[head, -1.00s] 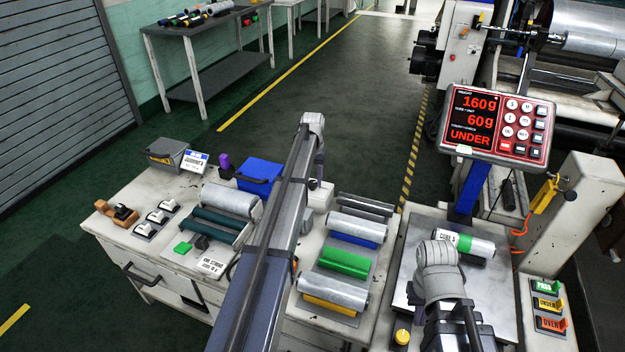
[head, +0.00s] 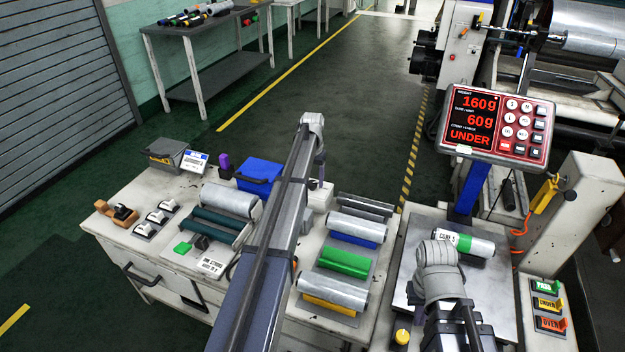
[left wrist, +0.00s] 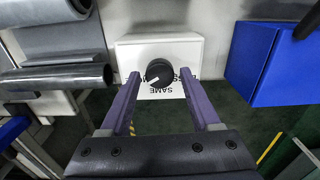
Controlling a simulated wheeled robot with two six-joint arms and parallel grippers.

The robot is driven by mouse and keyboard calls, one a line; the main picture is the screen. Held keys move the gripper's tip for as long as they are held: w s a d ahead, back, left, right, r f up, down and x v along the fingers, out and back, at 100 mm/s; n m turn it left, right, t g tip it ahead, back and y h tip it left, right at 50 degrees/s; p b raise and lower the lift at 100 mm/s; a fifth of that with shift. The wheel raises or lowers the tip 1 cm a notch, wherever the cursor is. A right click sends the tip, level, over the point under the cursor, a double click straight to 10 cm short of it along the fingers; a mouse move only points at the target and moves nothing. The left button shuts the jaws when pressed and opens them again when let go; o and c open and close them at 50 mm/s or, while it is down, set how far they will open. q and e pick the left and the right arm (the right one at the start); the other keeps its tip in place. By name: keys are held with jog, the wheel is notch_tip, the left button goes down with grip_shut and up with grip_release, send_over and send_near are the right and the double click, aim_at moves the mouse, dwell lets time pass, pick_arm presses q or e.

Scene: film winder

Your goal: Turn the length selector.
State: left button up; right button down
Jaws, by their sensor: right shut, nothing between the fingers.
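The length selector is a black round knob (left wrist: 159,73) with a white pointer mark, on a white box (left wrist: 126,52) with printed labels, one reading SAME. The pointer aims to the lower left in the left wrist view. My left gripper (left wrist: 160,77) is open, its two purple fingers on either side of the knob with a narrow gap at each side. In the head view the white box (head: 322,200) is partly hidden behind my left arm, and the knob is hard to make out. My right gripper (head: 412,292) is over the scale plate, mostly hidden by its own wrist.
A blue bin (head: 259,173) stands left of the selector box. A rack of film rolls (head: 344,262) lies at its front right. The scale display (head: 497,125) reads 160g, 60g and UNDER.

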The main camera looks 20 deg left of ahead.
aim_at(312, 182)
pick_arm(q)
jog(key=shift+o, duration=0.5)
jog(key=shift+r, duration=0.1)
notch_tip(312, 182, up, 8)
jog(key=p, duration=0.8)
jog(key=shift+f, duration=0.2)
jog(key=s+d+r+m+p, duration=0.1)
jog(key=s+d+r+p, duration=0.1)
jog(key=s+d, duration=0.7)
jog(key=s+d+r+m+p, duration=0.1)
jog(key=s+d+r, duration=0.1)
jog(key=s+d, duration=0.75)
jog(key=s+d+r+m+y+p, duration=0.1)
jog(key=s+d+r+m+p, duration=0.1)
jog(key=s+d, duration=1.1)
jog(key=s+m+p, duration=0.1)
jog(key=s, duration=0.2)
jog(key=shift+s, duration=0.2)
